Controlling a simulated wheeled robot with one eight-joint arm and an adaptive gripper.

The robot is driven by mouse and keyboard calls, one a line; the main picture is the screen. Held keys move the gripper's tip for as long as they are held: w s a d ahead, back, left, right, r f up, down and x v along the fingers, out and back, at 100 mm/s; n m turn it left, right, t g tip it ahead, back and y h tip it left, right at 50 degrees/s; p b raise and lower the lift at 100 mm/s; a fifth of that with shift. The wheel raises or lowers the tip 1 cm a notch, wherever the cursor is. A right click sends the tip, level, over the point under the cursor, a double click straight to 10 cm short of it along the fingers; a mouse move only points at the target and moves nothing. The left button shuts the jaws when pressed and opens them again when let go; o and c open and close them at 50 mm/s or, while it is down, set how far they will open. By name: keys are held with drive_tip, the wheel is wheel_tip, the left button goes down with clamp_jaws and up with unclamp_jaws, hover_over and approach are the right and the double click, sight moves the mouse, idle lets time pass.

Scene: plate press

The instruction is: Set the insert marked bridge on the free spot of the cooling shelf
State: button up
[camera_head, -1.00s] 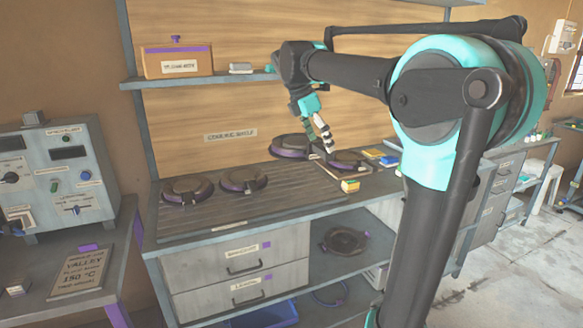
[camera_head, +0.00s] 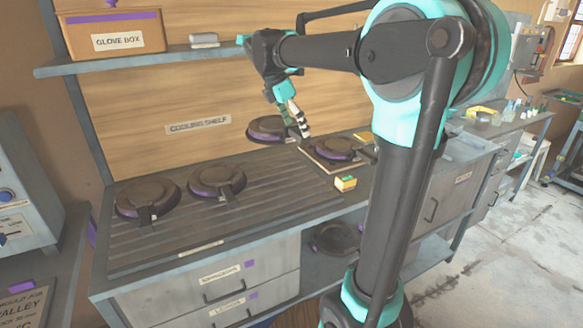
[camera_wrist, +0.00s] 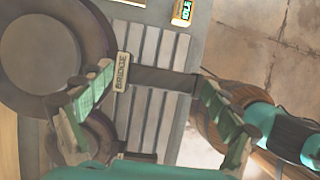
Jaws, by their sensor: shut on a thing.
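The insert marked bridge (camera_head: 268,128) is a dark round plate with a purple rim; in the head view it appears raised at the back, before the wooden board. Its BRIDGE label (camera_wrist: 122,71) is readable in the wrist view. My gripper (camera_head: 302,130) is shut on its handle, which lies between the fingers (camera_wrist: 150,88) in the wrist view. The ribbed cooling shelf (camera_head: 235,222) bears two similar inserts, one at the left (camera_head: 145,198) and one beside it (camera_head: 217,180). Bare ribs show to their right.
Another insert (camera_head: 338,147) sits on a board right of the ribbed area. A small yellow block (camera_head: 345,183) lies near the front edge. An overhead shelf with a glove box (camera_head: 115,32) is at the upper left. Drawers (camera_head: 222,280) are below the worktop.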

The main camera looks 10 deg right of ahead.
wheel_tip(320, 180, down, 15)
drive_tip(key=shift+r, duration=0.1)
idle(0.4)
drive_tip(key=o, duration=1.6)
drive_tip(key=v, duration=1.2)
drive_tip(key=shift+s, duration=0.1)
